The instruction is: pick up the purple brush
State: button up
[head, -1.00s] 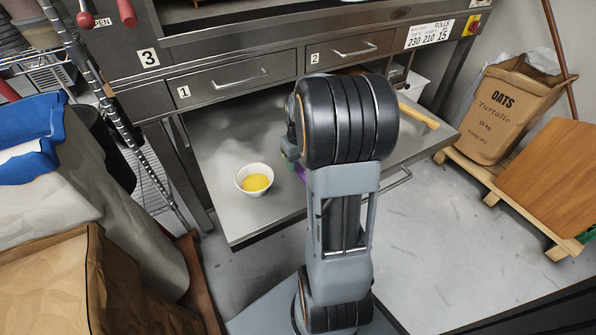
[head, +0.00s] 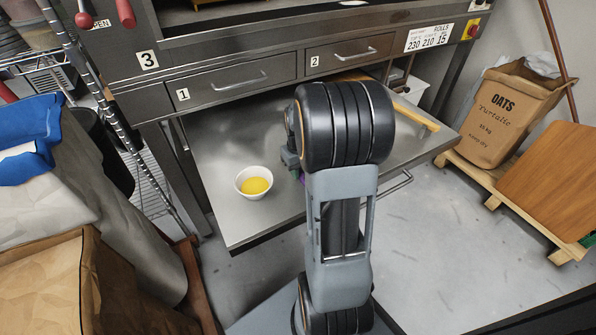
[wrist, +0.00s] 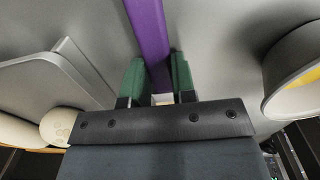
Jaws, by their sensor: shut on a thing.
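The purple brush shows in the wrist view as a long purple bar (wrist: 149,35), running from the top edge down between the two green fingertips. My gripper (wrist: 157,80) is shut on it, with one finger on each side. A small pale part shows at the bar's lower end, between the fingers. In the head view, only a small bit of purple (head: 301,178) shows beside my arm. There my arm hides most of the brush and the gripper.
A white bowl with yellow liquid (head: 253,182) stands on the steel shelf (head: 222,150), left of my arm; it also shows in the wrist view (wrist: 292,70). A wooden-handled tool (head: 415,116) lies at the shelf's right. Drawers 1 and 2 are behind. An oats sack (head: 505,110) stands right.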

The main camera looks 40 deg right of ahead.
jog(key=shift+r, duration=0.65)
notch_tip(320, 180, up, 2)
jog(key=shift+r+p, duration=0.15)
jog(key=shift+p, duration=0.6)
jog(key=s+a+r+p, duration=0.2)
jog(key=s+r+p, duration=0.3)
jog(key=s+r, duration=0.4)
jog(key=shift+s+a+r, duration=0.2)
jog(key=shift+s+a, duration=0.2)
jog(key=shift+s, duration=1.95)
jog(key=shift+w, duration=0.1)
